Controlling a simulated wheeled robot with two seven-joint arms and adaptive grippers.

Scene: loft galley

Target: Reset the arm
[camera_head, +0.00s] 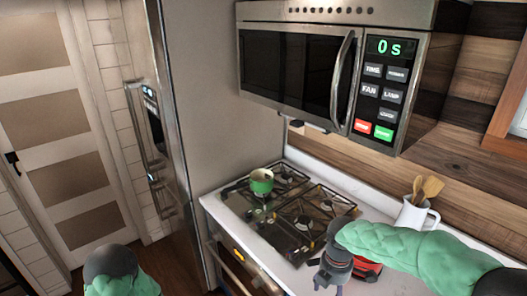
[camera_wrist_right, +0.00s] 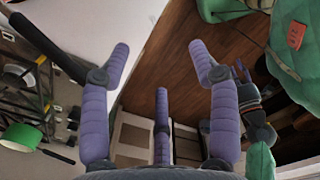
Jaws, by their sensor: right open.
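My right arm comes in from the right in the head view, in a green sleeve. Its dark gripper (camera_head: 333,270) hangs at the counter's front edge, in front of the stove. In the right wrist view its purple fingers (camera_wrist_right: 160,75) are spread wide with nothing between them. My left arm (camera_head: 112,270) shows only as a green-sleeved part with a dark cap at the lower left of the head view. A dark gripper-like part (camera_wrist_right: 247,92) at the right of the wrist view looks like my left gripper; its fingers are too small to read.
A green pot (camera_head: 261,181) stands on the gas stove (camera_head: 290,215); it also shows in the wrist view (camera_wrist_right: 20,136). A red object (camera_head: 367,268) is partly hidden behind my right gripper. A white jug (camera_head: 413,215) holds wooden utensils. The microwave (camera_head: 290,70) hangs above. Wooden floor (camera_wrist_right: 165,55) lies below.

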